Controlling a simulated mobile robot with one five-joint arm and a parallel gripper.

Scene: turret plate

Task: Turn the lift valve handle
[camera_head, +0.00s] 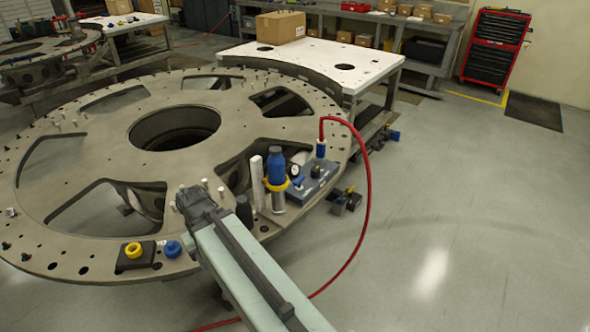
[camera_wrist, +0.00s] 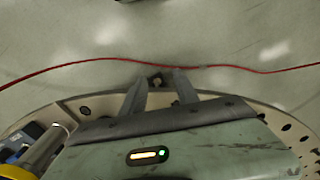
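The lift unit stands on the near right part of the round turret plate (camera_head: 95,152). It has a blue-topped metal cylinder (camera_head: 276,166) with a yellow collar. Beside it is a grey valve box (camera_head: 314,184) with a small gauge and a blue part (camera_head: 298,181) that may be the valve handle; its shape is too small to tell. In the wrist view, my gripper (camera_wrist: 158,78) has its two fingers apart and nothing held between them. The collared cylinder (camera_wrist: 42,150) shows at the lower left there, away from the fingers. The head view does not show the fingers clearly.
A red hose (camera_head: 368,190) loops from the valve box to the floor and crosses the wrist view (camera_wrist: 90,60) beyond my fingers. A yellow-topped block (camera_head: 134,252) sits on the plate's near edge.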

